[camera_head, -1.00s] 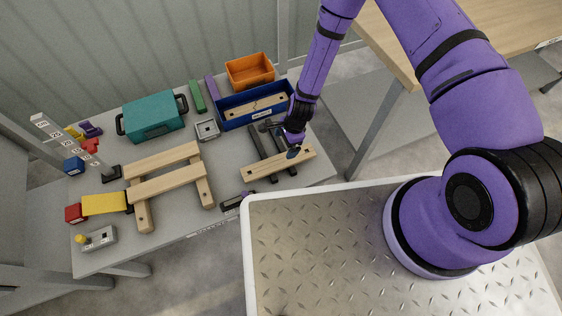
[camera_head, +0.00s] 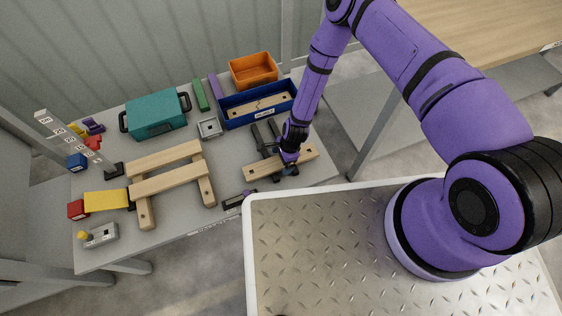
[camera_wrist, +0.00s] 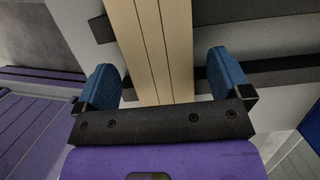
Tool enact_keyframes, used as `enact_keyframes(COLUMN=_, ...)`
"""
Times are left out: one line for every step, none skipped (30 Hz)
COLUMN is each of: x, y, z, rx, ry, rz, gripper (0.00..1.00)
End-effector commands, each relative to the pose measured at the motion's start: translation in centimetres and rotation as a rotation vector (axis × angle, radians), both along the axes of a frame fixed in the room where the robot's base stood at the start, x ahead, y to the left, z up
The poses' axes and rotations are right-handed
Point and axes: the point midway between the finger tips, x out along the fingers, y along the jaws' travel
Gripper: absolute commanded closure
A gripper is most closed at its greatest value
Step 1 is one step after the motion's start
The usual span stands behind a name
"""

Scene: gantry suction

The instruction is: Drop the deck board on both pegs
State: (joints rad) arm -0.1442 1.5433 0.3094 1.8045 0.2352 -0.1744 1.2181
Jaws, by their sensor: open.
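The deck board (camera_head: 262,168), a pale wooden plank with dark holes, lies across two dark rails (camera_head: 265,141) at the table's right front. My gripper (camera_head: 290,167) is at the right half of the board. In the wrist view my gripper (camera_wrist: 165,82) is open, with one blue fingertip on each side of the board (camera_wrist: 155,45) and narrow gaps between. A wooden frame of two beams (camera_head: 168,180) on legs stands left of the board. I cannot make out pegs on it.
Behind the board is a blue bin (camera_head: 232,123) holding a cracked plank. An orange bin (camera_head: 254,70), a teal case (camera_head: 156,115) and a grey square part (camera_head: 209,128) stand nearby. A dark tool (camera_head: 238,199) lies near the front edge.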

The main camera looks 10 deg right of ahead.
Motion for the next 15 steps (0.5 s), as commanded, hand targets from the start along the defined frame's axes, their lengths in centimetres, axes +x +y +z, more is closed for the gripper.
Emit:
enact_keyframes(x=0.05, y=0.04, z=-0.13, rx=0.0, ry=-0.001, rz=0.0, gripper=0.04)
enact_keyframes(x=0.06, y=0.05, z=-0.15, rx=0.0, ry=-0.001, rz=0.0, gripper=0.04)
enact_keyframes(x=0.07, y=0.05, z=-0.15, rx=0.0, ry=-0.001, rz=0.0, gripper=0.04)
enact_keyframes(x=0.07, y=0.05, z=-0.14, rx=0.0, ry=-0.001, rz=0.0, gripper=0.04)
enact_keyframes(x=0.06, y=0.04, z=-0.13, rx=0.0, ry=-0.001, rz=0.0, gripper=0.04)
enact_keyframes(x=0.06, y=0.03, z=-0.13, rx=0.0, ry=-0.001, rz=0.0, gripper=0.04)
enact_keyframes(x=0.06, y=0.04, z=-0.13, rx=0.0, ry=-0.001, rz=0.0, gripper=0.04)
enact_keyframes(x=0.06, y=0.04, z=-0.12, rx=0.0, ry=-0.001, rz=0.0, gripper=0.11)
enact_keyframes(x=0.05, y=0.03, z=-0.12, rx=0.0, ry=-0.001, rz=0.0, gripper=0.2)
enact_keyframes(x=0.05, y=0.04, z=-0.12, rx=0.0, ry=-0.001, rz=0.0, gripper=0.27)
enact_keyframes(x=0.05, y=0.04, z=-0.12, rx=0.0, ry=-0.001, rz=0.0, gripper=0.34)
enact_keyframes(x=0.05, y=0.03, z=-0.11, rx=0.0, ry=-0.001, rz=0.0, gripper=0.43)
enact_keyframes(x=0.05, y=0.03, z=-0.11, rx=0.0, ry=-0.001, rz=0.0, gripper=0.5)
enact_keyframes(x=0.05, y=0.03, z=-0.11, rx=0.0, ry=-0.001, rz=0.0, gripper=0.57)
enact_keyframes(x=0.06, y=0.03, z=-0.11, rx=0.0, ry=-0.001, rz=0.0, gripper=0.63)
